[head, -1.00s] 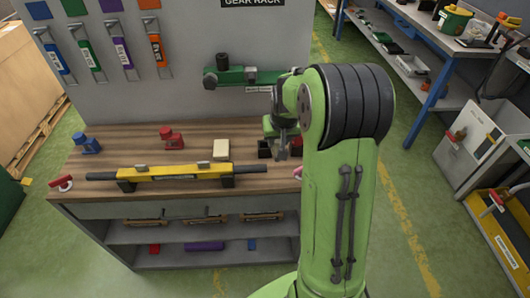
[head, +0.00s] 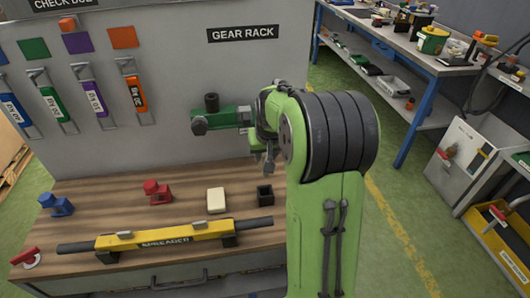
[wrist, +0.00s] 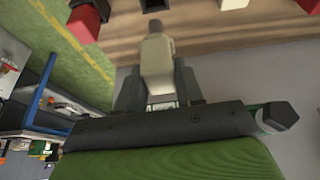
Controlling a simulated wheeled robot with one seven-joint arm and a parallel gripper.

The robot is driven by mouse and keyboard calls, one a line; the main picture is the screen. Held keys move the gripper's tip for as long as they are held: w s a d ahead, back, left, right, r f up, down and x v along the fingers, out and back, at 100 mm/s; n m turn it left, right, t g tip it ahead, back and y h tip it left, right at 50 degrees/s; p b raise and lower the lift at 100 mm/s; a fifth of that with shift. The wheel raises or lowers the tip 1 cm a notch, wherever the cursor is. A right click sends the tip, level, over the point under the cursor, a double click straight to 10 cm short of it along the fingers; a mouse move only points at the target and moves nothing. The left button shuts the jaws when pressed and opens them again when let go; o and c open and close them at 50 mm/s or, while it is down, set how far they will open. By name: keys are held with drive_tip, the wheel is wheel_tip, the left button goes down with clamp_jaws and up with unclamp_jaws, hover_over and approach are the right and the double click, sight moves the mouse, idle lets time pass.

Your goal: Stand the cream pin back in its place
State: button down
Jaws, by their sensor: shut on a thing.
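The cream pin (wrist: 158,62) is between the fingers of my gripper (wrist: 158,90) in the wrist view. It has a pale body and a dark end that points away from the gripper. My gripper is shut on it, above the workbench. In the head view, my gripper (head: 265,165) hangs above and behind the open black square socket (head: 265,194), apart from it. I cannot make out the pin there. The black socket also shows at the top edge of the wrist view (wrist: 154,5). I cannot tell which spot is the pin's place.
A yellow spreader bar (head: 165,237) lies in front.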

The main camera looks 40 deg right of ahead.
sight(266, 177)
drive_tip(key=shift+w+f+b, duration=0.15)
drive_tip(key=shift+f+b, duration=0.2)
drive_tip(key=shift+f, duration=0.05)
wheel_tip(266, 177, down, 5)
drive_tip(key=b, duration=0.4)
drive_tip(key=shift+f+b, duration=2.4)
drive_tip(key=shift+f, duration=0.45)
idle(0.6)
drive_tip(key=c, duration=0.6)
unclamp_jaws()
drive_tip(key=shift+c, duration=0.2)
drive_tip(key=shift+r, duration=0.1)
drive_tip(key=p+v, duration=0.5)
drive_tip(key=v, duration=1)
drive_tip(key=shift+r, duration=0.35)
drive_tip(key=shift+a, duration=0.1)
